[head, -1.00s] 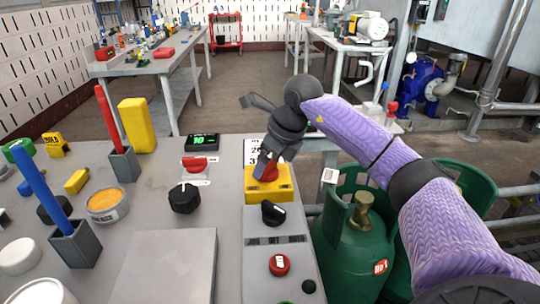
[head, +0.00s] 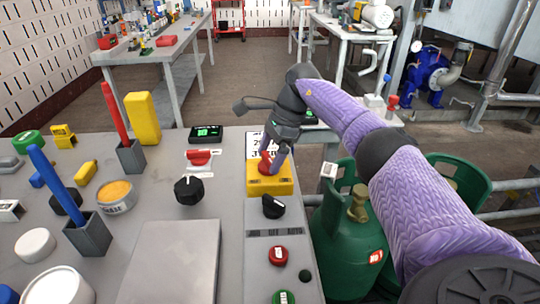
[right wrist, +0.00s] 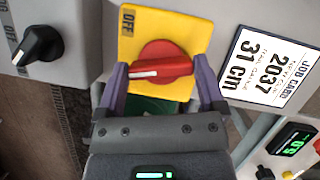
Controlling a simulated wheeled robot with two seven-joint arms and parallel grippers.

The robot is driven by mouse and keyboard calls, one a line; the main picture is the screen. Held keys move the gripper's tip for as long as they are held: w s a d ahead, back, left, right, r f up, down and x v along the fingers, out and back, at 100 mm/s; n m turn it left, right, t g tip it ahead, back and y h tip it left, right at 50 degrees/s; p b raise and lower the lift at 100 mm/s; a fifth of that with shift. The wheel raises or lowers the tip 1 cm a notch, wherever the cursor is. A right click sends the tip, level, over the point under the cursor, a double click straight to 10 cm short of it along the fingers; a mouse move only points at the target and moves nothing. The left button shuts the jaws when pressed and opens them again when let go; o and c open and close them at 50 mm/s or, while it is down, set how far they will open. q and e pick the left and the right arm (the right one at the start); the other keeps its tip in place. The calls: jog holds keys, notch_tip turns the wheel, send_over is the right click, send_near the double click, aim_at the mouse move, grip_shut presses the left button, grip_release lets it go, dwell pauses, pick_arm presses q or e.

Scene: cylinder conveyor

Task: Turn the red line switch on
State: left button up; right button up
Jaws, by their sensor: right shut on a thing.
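The red line switch (head: 267,161) is a red knob on a yellow box (head: 275,185) at the right of the grey bench. In the right wrist view the red knob (right wrist: 162,62) carries a white mark lying nearly level, and an "OFF" label shows at the yellow plate's upper left corner. My right gripper (head: 276,158) is at the knob, with purple fingers on either side of it. It also shows in the right wrist view (right wrist: 164,85), shut on the knob. My left gripper is not in view.
A black knob (head: 273,207) and a red button (head: 278,255) sit in front of the yellow box. A second red switch (head: 199,158) and a black dial (head: 188,190) stand to its left. A job card is behind it. Green gas cylinders (head: 347,235) stand right of the bench.

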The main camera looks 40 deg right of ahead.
jog(key=n+b, duration=0.1)
jog(key=n+g+b, duration=0.1)
jog(key=n, duration=0.1)
jog(key=shift+w+f+b, duration=0.1)
jog(key=shift+f+b, duration=0.15)
jog(key=shift+b, duration=0.05)
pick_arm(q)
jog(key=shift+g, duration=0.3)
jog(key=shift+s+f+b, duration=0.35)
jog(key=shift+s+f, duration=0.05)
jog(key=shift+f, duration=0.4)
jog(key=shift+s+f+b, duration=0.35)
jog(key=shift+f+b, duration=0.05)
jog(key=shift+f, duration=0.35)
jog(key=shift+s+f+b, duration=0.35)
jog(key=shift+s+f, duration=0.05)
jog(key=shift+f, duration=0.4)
pick_arm(e)
jog(key=shift+r+n+g, duration=0.15)
jog(key=shift+n+g, duration=0.45)
jog(key=shift+n, duration=0.7)
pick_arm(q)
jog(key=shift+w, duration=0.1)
pick_arm(e)
jog(key=o, duration=1)
jog(key=shift+c, duration=0.2)
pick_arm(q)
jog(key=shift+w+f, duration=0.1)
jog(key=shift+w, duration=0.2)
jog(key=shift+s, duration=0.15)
